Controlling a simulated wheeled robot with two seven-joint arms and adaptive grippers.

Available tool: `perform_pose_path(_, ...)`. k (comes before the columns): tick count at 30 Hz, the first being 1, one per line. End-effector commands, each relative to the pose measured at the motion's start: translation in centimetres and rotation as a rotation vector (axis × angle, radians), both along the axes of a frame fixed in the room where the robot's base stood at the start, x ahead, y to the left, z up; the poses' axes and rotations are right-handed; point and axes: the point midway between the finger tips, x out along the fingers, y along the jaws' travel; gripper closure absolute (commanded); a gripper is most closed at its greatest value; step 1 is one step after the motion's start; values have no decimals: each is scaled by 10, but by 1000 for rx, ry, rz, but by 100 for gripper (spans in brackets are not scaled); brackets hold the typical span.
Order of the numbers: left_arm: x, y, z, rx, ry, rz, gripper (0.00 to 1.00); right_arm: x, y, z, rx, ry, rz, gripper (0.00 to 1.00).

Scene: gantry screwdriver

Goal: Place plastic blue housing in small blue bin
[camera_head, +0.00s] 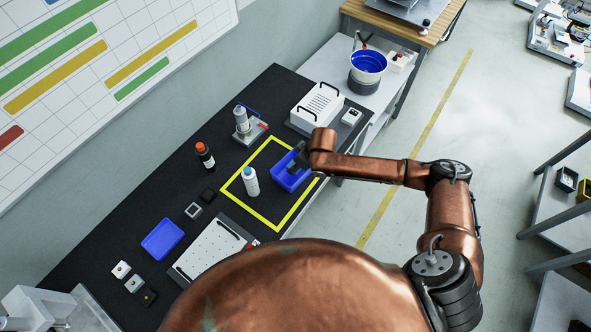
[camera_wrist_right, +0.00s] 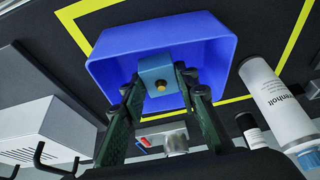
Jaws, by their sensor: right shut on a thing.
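The small blue bin (camera_head: 279,177) sits inside the yellow taped square on the black table; in the right wrist view the bin (camera_wrist_right: 109,70) fills the upper middle. My right gripper (camera_head: 297,163) is over the bin. In the right wrist view the gripper (camera_wrist_right: 159,80) is shut on the blue plastic housing (camera_wrist_right: 156,67), a small lighter-blue block with a yellow-orange round spot. The housing is in front of the bin's opening; I cannot tell whether it touches the bin floor. In the head view the arm hides the housing. My left gripper is not in view.
A white bottle (camera_head: 250,182) stands beside the bin, with a dark orange-capped bottle (camera_head: 205,155) farther left. A white handled box (camera_head: 316,107) stands behind. A flat blue tray (camera_head: 162,239) and a white perforated plate (camera_head: 211,250) lie to the left.

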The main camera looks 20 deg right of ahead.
Motion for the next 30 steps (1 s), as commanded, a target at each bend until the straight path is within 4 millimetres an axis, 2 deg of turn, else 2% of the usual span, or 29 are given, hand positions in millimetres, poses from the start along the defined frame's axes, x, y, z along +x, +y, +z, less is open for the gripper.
perform_pose_path(3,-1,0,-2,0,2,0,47,6,-2,-7,0,-1,0,97)
perform_pose_path(9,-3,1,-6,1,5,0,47,5,-1,-35,-1,1,1,97)
perform_pose_path(20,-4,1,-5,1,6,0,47,5,-1,-39,0,0,0,97)
perform_pose_path(21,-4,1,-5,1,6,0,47,5,-2,-38,0,0,0,69)
perform_pose_path(27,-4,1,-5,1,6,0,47,5,-2,-38,-1,-1,0,55)
perform_pose_path(30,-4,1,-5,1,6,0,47,5,-2,-38,-1,-1,0,54)
